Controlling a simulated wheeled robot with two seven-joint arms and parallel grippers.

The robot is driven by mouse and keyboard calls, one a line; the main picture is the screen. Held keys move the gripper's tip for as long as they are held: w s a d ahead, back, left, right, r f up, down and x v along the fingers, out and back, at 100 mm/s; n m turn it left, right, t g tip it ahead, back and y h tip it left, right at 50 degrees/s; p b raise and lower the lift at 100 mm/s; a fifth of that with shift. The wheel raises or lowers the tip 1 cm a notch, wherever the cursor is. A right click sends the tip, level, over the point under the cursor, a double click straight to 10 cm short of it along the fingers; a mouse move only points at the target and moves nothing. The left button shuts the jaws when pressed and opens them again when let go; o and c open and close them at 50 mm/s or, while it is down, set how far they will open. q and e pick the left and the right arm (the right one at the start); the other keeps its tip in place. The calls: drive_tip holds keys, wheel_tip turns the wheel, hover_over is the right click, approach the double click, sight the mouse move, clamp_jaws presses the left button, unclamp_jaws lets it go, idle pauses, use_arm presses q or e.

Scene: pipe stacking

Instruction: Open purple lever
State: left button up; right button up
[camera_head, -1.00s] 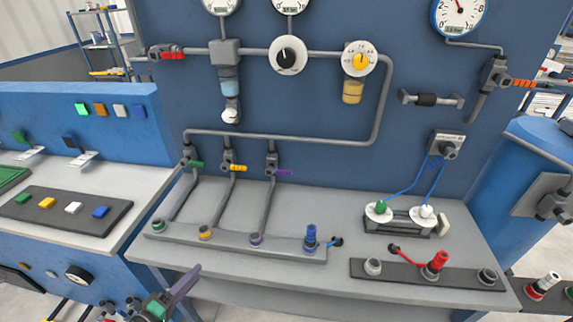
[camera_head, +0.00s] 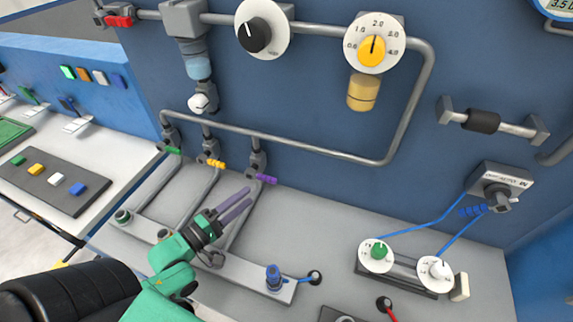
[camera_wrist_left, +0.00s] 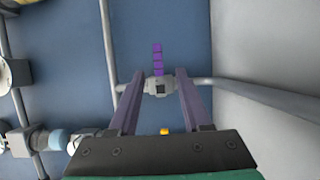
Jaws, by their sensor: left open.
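The purple lever (camera_head: 266,179) sits on the rightmost of three small valves on the pipe along the blue panel. It points to the right, along the panel. In the left wrist view the purple lever (camera_wrist_left: 157,58) shows beyond my fingertips, on its grey valve body (camera_wrist_left: 159,86). My left gripper (camera_head: 243,197) is open and empty, with its two purple fingers aimed at the valve from the front left. In the left wrist view my left gripper (camera_wrist_left: 157,76) has its fingers apart on both sides of the valve's line, short of the lever. My right gripper is out of view.
A yellow lever (camera_head: 215,163) and a green lever (camera_head: 173,150) sit on the valves to the left. A grey horizontal pipe (camera_head: 320,149) runs just above. Bench-top pipes lie beneath my gripper. The grey bench (camera_head: 320,230) is clear to the right, before the white dials (camera_head: 376,256).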

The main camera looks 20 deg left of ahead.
sight(270, 178)
use_arm(q)
drive_tip(key=x, duration=0.4)
drive_tip(key=shift+w+r, duration=0.35)
drive_tip(key=shift+r, duration=0.05)
drive_tip(key=x, duration=0.3)
drive_tip(key=p+x, duration=0.1)
drive_tip(key=x, duration=0.3)
drive_tip(key=shift+w+d+f, duration=0.15)
drive_tip(key=shift+f, duration=0.1)
drive_tip(key=shift+w, duration=0.15)
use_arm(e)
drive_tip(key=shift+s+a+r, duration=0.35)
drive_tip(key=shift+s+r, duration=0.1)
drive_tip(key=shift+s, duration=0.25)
use_arm(q)
drive_tip(key=shift+d, duration=0.1)
drive_tip(key=shift+c, duration=0.3)
clamp_jaws()
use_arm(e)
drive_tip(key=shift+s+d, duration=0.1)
use_arm(q)
drive_tip(key=shift+f, duration=0.1)
